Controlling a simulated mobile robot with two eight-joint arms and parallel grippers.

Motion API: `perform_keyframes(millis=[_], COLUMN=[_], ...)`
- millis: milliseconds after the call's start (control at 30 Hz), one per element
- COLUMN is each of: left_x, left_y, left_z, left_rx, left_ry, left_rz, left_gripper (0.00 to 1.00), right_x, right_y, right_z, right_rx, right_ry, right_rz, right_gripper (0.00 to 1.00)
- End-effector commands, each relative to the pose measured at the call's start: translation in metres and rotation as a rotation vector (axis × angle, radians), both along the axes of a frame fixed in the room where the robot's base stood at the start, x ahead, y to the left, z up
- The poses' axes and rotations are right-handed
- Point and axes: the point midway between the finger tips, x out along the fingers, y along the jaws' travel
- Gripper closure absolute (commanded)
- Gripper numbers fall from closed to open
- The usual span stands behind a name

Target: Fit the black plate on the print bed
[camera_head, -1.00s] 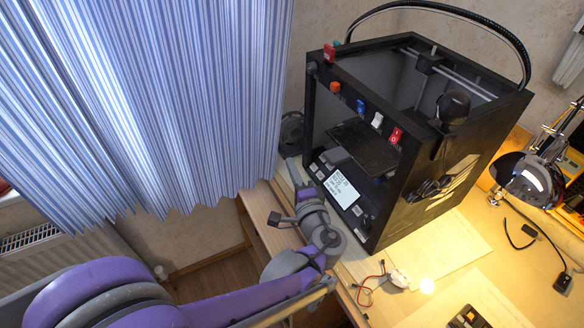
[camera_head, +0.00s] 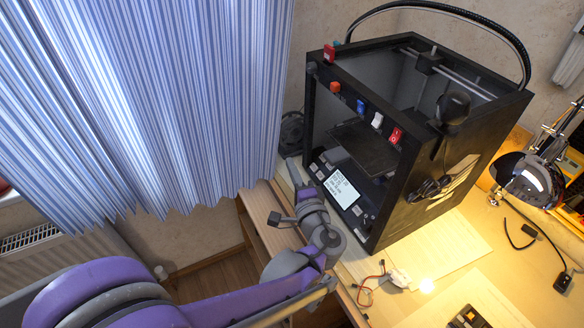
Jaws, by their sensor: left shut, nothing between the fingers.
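The black plate (camera_head: 365,148) lies level inside the open-fronted black 3D printer (camera_head: 452,170), at about mid height. The print bed under it cannot be told apart from it in this view, so I cannot tell how the two meet. My left arm comes in from the lower left. My left gripper (camera_head: 293,172) is shut and empty, low in front of the printer's left front edge, below and to the left of the plate. Its fingertips are small and dark here. My right gripper is not in view.
The printer's lit screen (camera_head: 342,190) faces front. A blue striped curtain (camera_head: 150,100) hangs at left. Red and black wires (camera_head: 372,285) lie on the desk before the printer. A lamp (camera_head: 530,180) stands at right.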

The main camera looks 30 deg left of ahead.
Motion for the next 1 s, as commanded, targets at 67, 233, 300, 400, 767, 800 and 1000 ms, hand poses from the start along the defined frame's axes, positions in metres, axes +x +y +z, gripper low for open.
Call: perform_keyframes(millis=[67,233,300,400,767,800,1000], left_x=[0.000,0.000,0.000,0.000,0.000,0.000,0.000], left_y=[0.000,0.000,0.000,0.000,0.000,0.000,0.000], left_z=[0.001,0.007,0.010,0.014,0.024,0.024,0.023], left_rx=[0.000,0.000,0.000,0.000,0.000,0.000,0.000], left_ry=[0.000,0.000,0.000,0.000,0.000,0.000,0.000], left_rz=[0.000,0.000,0.000,0.000,0.000,0.000,0.000], left_gripper=[1.00,1.00,1.00,1.00,1.00,1.00,1.00], right_x=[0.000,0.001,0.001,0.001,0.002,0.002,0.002], right_y=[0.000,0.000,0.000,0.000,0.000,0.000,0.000], right_z=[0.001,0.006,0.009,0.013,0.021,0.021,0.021], right_rx=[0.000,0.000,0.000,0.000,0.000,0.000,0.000], right_ry=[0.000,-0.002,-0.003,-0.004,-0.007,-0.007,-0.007], right_rz=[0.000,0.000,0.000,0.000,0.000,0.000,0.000], right_gripper=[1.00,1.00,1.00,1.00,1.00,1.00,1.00])
